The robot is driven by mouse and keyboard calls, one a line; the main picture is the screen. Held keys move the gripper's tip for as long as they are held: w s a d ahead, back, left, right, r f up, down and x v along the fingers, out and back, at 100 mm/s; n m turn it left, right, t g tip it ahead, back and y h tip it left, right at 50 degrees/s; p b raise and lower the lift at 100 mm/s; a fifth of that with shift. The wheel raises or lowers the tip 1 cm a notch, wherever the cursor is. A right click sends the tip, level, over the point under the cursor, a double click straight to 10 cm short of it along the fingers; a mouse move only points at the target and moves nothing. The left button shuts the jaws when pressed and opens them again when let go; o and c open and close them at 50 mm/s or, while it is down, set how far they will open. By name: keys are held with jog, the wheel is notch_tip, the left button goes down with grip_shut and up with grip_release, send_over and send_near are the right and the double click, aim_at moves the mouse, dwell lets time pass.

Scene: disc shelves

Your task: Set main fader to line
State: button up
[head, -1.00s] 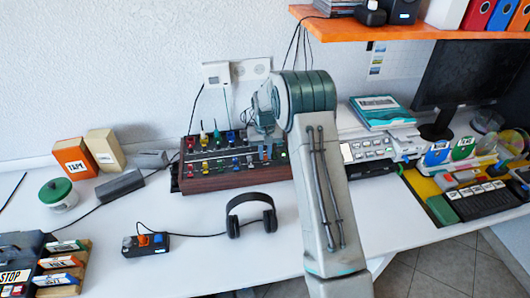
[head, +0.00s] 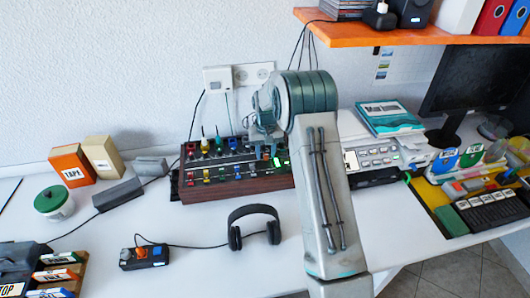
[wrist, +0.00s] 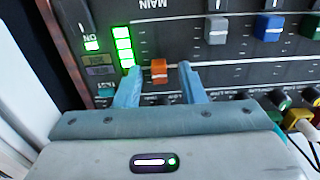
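The mixer (head: 240,187), a dark panel with wooden sides, stands against the wall in the head view. The main fader's orange cap (wrist: 159,70) shows in the wrist view, below the upside-down MAIN lettering and beside a lit green level meter (wrist: 123,48). My gripper (wrist: 160,72) is open, with one blue-grey finger on each side of the orange cap. Gaps show between the cap and both fingers. In the head view my gripper (head: 267,152) is over the mixer's right part, and my arm hides some of the panel. I cannot make out a target line clearly.
Grey (wrist: 216,30) and blue (wrist: 268,27) fader caps sit to one side in the wrist view. Coloured knobs (wrist: 297,115) lie near my gripper's right side. Headphones (head: 254,226) lie in front of the mixer. An orange shelf (head: 400,36) hangs above right.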

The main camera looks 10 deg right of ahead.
aim_at(266, 155)
notch_tip(266, 155, up, 14)
jog(key=shift+b, duration=0.4)
jog(key=shift+f, duration=0.1)
jog(key=s+r+t, duration=0.1)
jog(key=s+r, duration=0.3)
jog(key=s, duration=0.4)
jog(key=s+r, duration=0.4)
jog(key=s, duration=0.4)
jog(key=s+f+t, duration=0.1)
jog(key=s+f, duration=0.2)
jog(key=s, duration=1.8)
jog(key=shift+t, duration=0.4)
